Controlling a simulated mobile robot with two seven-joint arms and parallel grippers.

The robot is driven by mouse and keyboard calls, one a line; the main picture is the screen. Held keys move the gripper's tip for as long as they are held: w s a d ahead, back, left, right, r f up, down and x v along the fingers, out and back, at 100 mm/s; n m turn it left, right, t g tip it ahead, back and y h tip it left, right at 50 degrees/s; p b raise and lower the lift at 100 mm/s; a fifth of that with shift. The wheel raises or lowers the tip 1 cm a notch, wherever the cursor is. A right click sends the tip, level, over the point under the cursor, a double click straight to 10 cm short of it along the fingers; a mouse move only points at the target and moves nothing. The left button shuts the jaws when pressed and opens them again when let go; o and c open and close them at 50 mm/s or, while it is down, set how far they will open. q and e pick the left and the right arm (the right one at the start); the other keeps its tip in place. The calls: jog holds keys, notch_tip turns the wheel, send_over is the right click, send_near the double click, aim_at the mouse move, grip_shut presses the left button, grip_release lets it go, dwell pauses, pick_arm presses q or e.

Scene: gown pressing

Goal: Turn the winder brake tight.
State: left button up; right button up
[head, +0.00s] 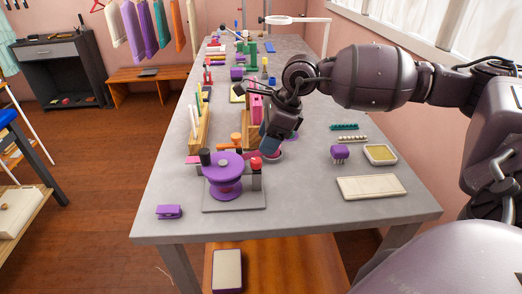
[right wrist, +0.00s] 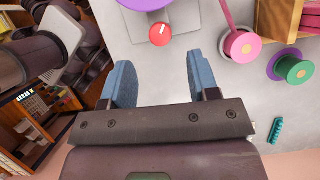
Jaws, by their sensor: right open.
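The winder (head: 222,172) stands near the front of the grey table, with a purple spool, a black knob on its left and a grey base plate. Its brake knob (head: 256,163) is red, on the winder's right side; in the right wrist view the red knob (right wrist: 160,34) has a white mark on top. My right gripper (head: 272,142) is just behind and above the knob in the head view. In the right wrist view its blue fingers (right wrist: 163,75) are open and empty, with the knob apart from them, beyond their tips and between their lines. My left gripper is not in view.
A wooden rack (head: 199,128) and several coloured tools stand behind the winder. A purple block (head: 169,211) lies at the front left. A cream board (head: 371,187), a yellow tray (head: 380,154) and a purple pin piece (head: 340,152) lie at the right.

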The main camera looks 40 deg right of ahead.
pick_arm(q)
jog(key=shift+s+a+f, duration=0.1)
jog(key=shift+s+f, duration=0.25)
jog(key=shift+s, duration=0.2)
pick_arm(e)
jog(key=v, duration=0.4)
jog(key=shift+r, duration=0.15)
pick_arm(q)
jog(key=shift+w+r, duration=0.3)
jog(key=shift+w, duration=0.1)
